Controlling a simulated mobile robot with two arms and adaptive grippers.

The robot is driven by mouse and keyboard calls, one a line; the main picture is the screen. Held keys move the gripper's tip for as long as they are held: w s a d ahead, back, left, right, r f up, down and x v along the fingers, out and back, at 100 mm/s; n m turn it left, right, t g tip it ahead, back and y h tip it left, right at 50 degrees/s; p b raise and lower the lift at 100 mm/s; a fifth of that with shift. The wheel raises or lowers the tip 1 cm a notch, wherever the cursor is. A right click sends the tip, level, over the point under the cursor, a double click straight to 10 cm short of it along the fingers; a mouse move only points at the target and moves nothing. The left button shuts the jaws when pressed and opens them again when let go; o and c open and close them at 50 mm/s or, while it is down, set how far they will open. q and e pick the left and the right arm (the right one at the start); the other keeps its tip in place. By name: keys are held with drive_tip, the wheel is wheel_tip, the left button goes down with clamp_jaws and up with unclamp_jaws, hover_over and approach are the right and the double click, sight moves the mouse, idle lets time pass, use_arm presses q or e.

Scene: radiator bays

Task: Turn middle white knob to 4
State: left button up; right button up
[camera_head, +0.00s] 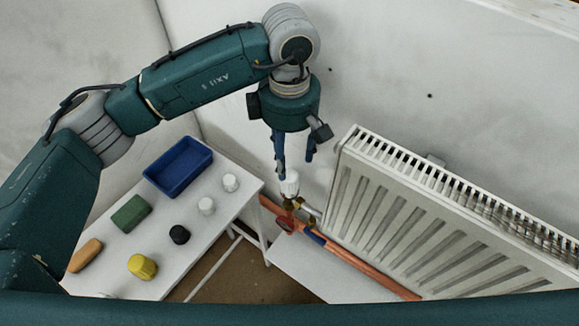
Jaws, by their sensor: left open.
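A white knob (289,184) sits upright on a brass valve at the left end of the radiator (400,215). Its scale marks are too small to read. My left gripper (295,161) points down just above this knob, with its blue fingers apart and nothing seen between them. Fingertips and knob top lie close together; I cannot tell whether they touch. Only one valve knob on a radiator shows, so I cannot tell from this view whether it is the middle one. My right gripper is not in view.
A white table (215,228) at left holds a blue tray (178,167), a green block (131,213), an orange piece (86,254), two loose white knobs (230,182), a black knob (179,234) and a yellow knob (141,266). Copper pipes (370,278) run below the radiator.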

sight(290, 174)
use_arm(q)
wheel_tip(290, 174, up, 4)
idle(0.7)
